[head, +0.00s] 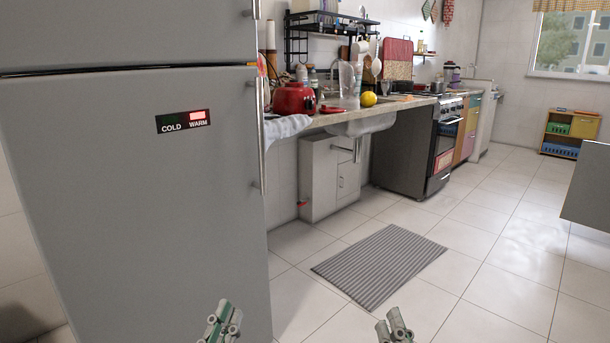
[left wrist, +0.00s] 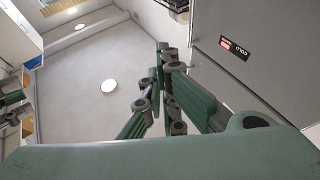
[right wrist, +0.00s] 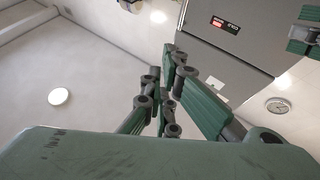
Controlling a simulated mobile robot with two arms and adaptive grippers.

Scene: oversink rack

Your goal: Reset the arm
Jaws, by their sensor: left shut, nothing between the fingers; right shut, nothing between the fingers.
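My left gripper (head: 224,318) shows at the bottom of the head view, in front of the fridge. It is shut and empty, and its green and grey fingers meet in the left wrist view (left wrist: 162,80). My right gripper (head: 396,322) shows at the bottom of the head view, over the tiled floor. It is also shut and empty, with its fingers together in the right wrist view (right wrist: 170,80). Both grippers point upward and stand apart from each other. Nothing touches either one.
A grey fridge (head: 130,220) stands close on the left. A counter with a sink (head: 362,124) and an oversink rack (head: 330,24) lies beyond it. A striped mat (head: 380,265) lies on the floor. A grey panel (head: 588,188) juts in at the right. The floor between is clear.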

